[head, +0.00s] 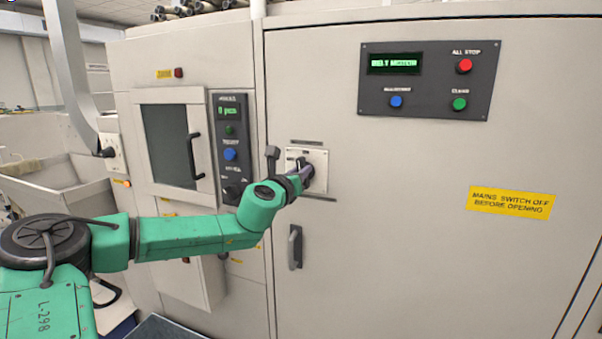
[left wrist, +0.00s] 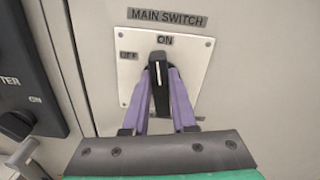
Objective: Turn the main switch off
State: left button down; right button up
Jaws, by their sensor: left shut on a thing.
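The main switch is a black handle with a white line on a pale square plate on the cabinet front. In the left wrist view the handle (left wrist: 158,72) stands upright, its line pointing at the ON label (left wrist: 165,40). The OFF label (left wrist: 129,55) is to its left on the plate (left wrist: 200,65). My left gripper (left wrist: 160,85) has its purple fingers closed on the two sides of the handle. In the head view my left gripper (head: 303,175) is at the switch plate (head: 318,158) and hides part of the handle. My right gripper is not in view.
A control panel (head: 429,80) with a red ALL STOP button (head: 464,66) is on the cabinet above right. A yellow sign (head: 511,203) is at the right. A door handle (head: 295,247) is below the switch. A dark button panel (head: 231,149) is at the left.

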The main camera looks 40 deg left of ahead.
pick_arm(q)
jog(key=n, duration=0.4)
jog(key=shift+a+n, duration=0.2)
jog(key=shift+n, duration=0.1)
jog(key=n+p, duration=0.1)
jog(key=n, duration=0.3)
jog(key=shift+s+a+f+n, duration=0.1)
jog(key=shift+n, duration=0.2)
jog(key=n, duration=0.3)
jog(key=shift+f+n, duration=0.15)
jog(key=shift+n, duration=0.15)
jog(key=shift+a+f+n, duration=0.1)
jog(key=shift+f+n, duration=0.1)
jog(key=shift+n, duration=1.3)
jog(key=c, duration=0.7)
grip_release()
jog(key=shift+s+f, duration=0.1)
